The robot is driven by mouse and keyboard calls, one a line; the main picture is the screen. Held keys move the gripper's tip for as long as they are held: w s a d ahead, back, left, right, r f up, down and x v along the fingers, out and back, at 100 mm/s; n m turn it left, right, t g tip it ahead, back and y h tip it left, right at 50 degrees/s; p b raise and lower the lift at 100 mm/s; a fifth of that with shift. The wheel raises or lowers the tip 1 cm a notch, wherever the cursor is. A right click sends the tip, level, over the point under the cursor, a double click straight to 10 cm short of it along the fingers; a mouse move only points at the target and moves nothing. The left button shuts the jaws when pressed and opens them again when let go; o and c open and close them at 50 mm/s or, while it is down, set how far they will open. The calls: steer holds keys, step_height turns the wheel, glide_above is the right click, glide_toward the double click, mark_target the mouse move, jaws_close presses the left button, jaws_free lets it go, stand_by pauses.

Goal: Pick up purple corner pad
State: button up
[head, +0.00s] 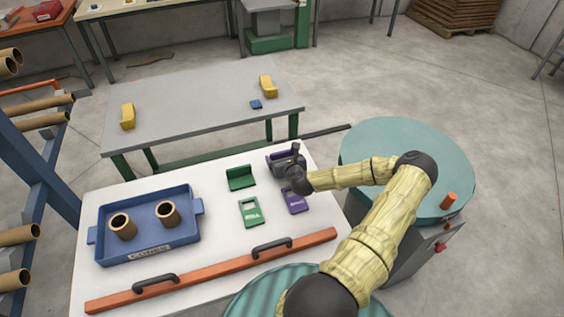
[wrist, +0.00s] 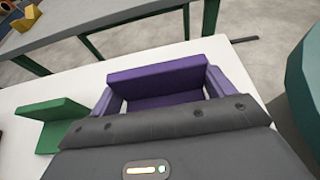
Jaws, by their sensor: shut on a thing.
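The purple corner pad (head: 272,155) is an L-shaped piece at the far right part of the white table, partly hidden by my gripper (head: 287,163). In the wrist view the purple corner pad (wrist: 158,76) lies across the space between the fingers of my gripper (wrist: 160,92), one finger at each end. My gripper is shut on the pad. Whether the pad touches the table or is slightly above it, I cannot tell.
A green corner pad (head: 240,178) stands to the left. A green card (head: 250,213) and purple card (head: 296,202) lie nearer. A blue tray (head: 149,256) holds two cardboard tubes. An orange bar (head: 213,270) with black handles crosses the front. A teal round table (head: 385,140) is right.

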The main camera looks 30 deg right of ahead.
mark_target(282, 152)
step_height(282, 152, up, 8)
steer(key=shift+f, duration=0.1)
stand_by(0.6)
